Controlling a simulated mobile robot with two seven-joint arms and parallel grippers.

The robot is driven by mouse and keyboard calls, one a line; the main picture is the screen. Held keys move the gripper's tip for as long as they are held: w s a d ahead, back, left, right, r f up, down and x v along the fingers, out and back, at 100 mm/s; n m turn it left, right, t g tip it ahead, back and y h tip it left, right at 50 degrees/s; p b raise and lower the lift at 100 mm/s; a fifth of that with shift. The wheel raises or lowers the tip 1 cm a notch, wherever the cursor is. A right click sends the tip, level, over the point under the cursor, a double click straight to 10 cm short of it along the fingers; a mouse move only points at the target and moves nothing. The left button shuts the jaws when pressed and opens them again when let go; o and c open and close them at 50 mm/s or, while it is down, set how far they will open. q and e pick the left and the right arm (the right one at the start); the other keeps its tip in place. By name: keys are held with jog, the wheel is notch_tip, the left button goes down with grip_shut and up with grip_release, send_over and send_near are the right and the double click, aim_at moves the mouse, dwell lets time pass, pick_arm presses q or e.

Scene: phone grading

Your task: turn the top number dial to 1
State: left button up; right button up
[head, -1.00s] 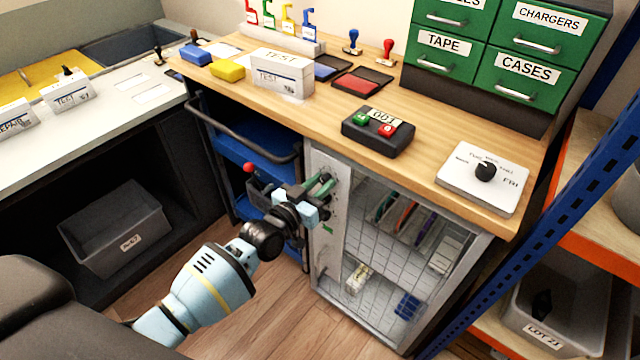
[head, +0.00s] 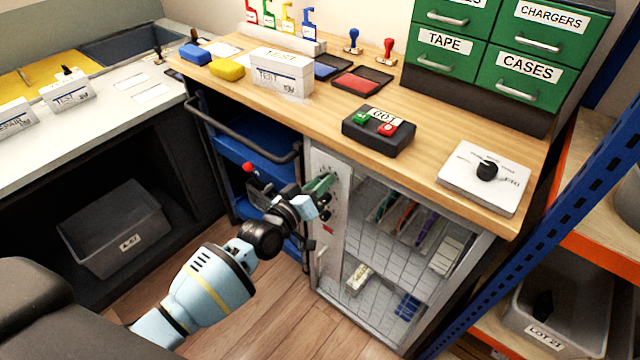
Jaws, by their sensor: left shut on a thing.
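The number dials are on the pale vertical panel (head: 331,240) at the left side of the wire-fronted cabinet under the wooden counter. My left gripper (head: 322,190) is at the upper part of this panel, its green-tipped fingers against the front where the top dial is. It is shut on the top dial, which the fingers mostly hide. The number the dial points to is too small to read. A small red mark (head: 328,230) shows on the panel just below the gripper. My right gripper is not in view.
The wooden counter (head: 440,150) overhangs the panel just above my gripper. A black box with green and red buttons (head: 378,131) and a white plate with a black knob (head: 485,178) stand on it. A blue cart (head: 240,150) is left of the panel.

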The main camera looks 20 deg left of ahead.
pick_arm(q)
jog(key=shift+n, duration=1.1)
jog(key=o, duration=1)
jog(key=shift+s, duration=0.1)
jog(key=v, duration=0.7)
jog(key=shift+s+a, duration=0.15)
jog(key=shift+s, duration=0.15)
